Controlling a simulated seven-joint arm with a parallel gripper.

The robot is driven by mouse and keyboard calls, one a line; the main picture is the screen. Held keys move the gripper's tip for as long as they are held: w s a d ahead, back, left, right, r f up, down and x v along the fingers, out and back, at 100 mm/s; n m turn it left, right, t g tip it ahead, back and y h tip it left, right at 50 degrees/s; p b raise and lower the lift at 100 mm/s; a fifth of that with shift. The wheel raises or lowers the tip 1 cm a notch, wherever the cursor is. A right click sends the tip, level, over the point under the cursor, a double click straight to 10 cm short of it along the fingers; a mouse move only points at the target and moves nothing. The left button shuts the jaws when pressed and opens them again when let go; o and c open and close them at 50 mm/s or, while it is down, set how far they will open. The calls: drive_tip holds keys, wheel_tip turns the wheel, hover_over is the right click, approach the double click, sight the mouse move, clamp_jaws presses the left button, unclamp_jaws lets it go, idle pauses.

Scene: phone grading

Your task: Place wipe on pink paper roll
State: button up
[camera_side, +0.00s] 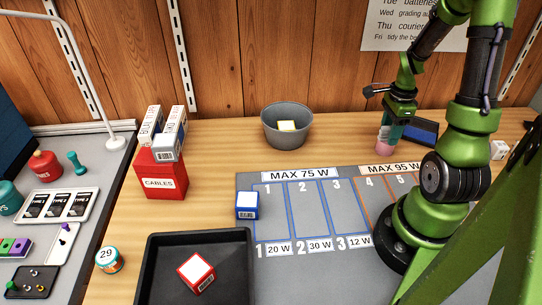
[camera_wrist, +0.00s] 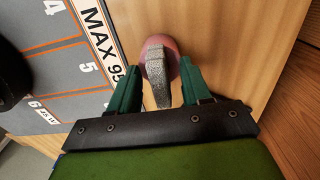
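The pink roll (camera_wrist: 165,42) shows as a round pink shape beyond the fingertips in the wrist view. In the side view its pink end (camera_side: 383,148) shows just below my gripper (camera_side: 389,136), near the back of the table. The wipe (camera_wrist: 156,75), a grey speckled strip, lies between the two teal fingers of my gripper (camera_wrist: 162,66) in the wrist view. Its far end overlaps the pink roll; whether they touch is unclear. The fingers stand apart, with visible gaps on both sides of the wipe. In the side view the wipe is hidden.
A grey mat (camera_side: 300,264) with numbered slots lies beside the roll. A dark blue box (camera_side: 421,131) is close behind my gripper. A grey bin (camera_side: 287,127) stands at the back. A black tray (camera_side: 160,274) and a red cables box (camera_side: 160,180) are further left.

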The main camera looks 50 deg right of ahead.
wheel_tip(320, 180, up, 12)
drive_tip(key=w+a+r+n+t, duration=0.2)
drive_tip(key=w+a+r+n, duration=0.15)
drive_tip(key=a+n, duration=0.3)
drive_tip(key=w+a+r+n+t, duration=0.2)
drive_tip(key=w+a+n, duration=0.25)
drive_tip(key=a, duration=0.25)
drive_tip(key=s+a+r+n+t+y, duration=0.2)
drive_tip(key=a+n+t, duration=0.1)
drive_tip(key=a+n, duration=0.9)
drive_tip(key=a, duration=0.2)
drive_tip(key=shift+s+a+r, duration=0.15)
drive_tip(key=shift+s+a, duration=0.05)
drive_tip(key=shift+a, duration=0.15)
